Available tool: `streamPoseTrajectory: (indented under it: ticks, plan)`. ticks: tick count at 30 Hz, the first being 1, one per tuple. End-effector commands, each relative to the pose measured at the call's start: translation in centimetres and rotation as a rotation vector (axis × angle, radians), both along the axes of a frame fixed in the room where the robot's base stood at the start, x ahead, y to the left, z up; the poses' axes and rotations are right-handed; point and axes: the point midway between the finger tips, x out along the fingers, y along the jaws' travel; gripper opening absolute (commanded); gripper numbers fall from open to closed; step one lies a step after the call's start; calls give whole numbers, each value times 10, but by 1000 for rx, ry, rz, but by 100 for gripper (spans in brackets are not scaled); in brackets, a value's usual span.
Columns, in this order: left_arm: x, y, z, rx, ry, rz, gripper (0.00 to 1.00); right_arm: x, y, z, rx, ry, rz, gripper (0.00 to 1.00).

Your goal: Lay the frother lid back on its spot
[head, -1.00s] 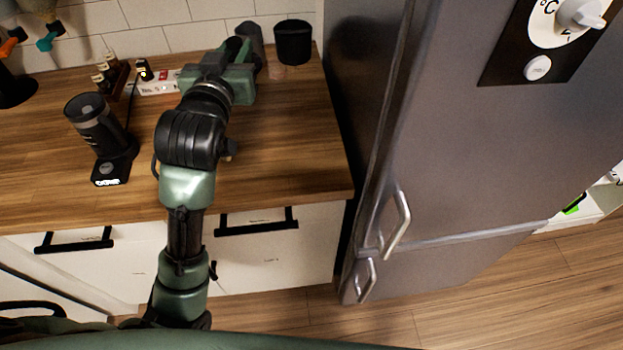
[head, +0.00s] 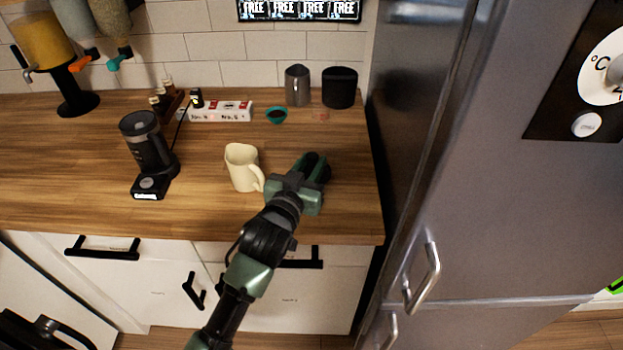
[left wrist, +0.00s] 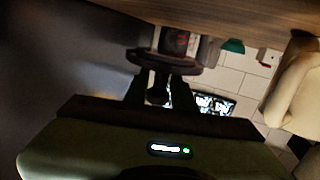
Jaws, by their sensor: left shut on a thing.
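My left gripper (head: 313,165) is over the right part of the counter, to the right of the cream pitcher. In the left wrist view its fingers (left wrist: 160,85) are shut on a dark round disc, the frother lid (left wrist: 165,61). In the head view the lid is hard to tell apart from the dark fingertips. The black frother (head: 148,147) stands upright on its base at the left of the counter. A small faint pinkish patch (head: 320,115) lies on the counter in front of the black canister; I cannot tell what it is. My right gripper is out of view.
The cream pitcher (head: 241,167) stands close left of my gripper, and also shows in the wrist view (left wrist: 296,92). Behind are a teal bowl (head: 276,115), metal pitcher (head: 297,86), black canister (head: 339,87) and power strip (head: 222,112). The fridge (head: 480,170) bounds the right side.

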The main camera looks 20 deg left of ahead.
Motion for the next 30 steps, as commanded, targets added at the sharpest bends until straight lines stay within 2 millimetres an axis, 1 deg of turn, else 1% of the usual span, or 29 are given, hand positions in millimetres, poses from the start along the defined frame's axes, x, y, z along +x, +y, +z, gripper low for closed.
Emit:
streamPoseTrajectory:
  ticks: [2,6,10,12,20,23,24,26,30]
  plan:
    - [0,0,-6,0,1,1,0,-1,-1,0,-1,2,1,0]
    - [0,0,-27,-1,4,1,0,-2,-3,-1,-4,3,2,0]
    - [0,0,-43,-1,2,1,0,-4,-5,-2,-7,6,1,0]
    - [0,0,-46,0,0,0,0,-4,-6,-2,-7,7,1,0]
    - [0,0,-47,0,-1,0,0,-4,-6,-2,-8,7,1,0]
    - [0,0,-50,0,0,0,0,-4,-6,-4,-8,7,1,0]
    - [0,0,-50,0,0,0,31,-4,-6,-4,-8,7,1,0]
    - [0,0,-49,0,0,0,47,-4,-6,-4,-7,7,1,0]
    - [0,0,-49,0,0,0,47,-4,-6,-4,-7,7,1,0]
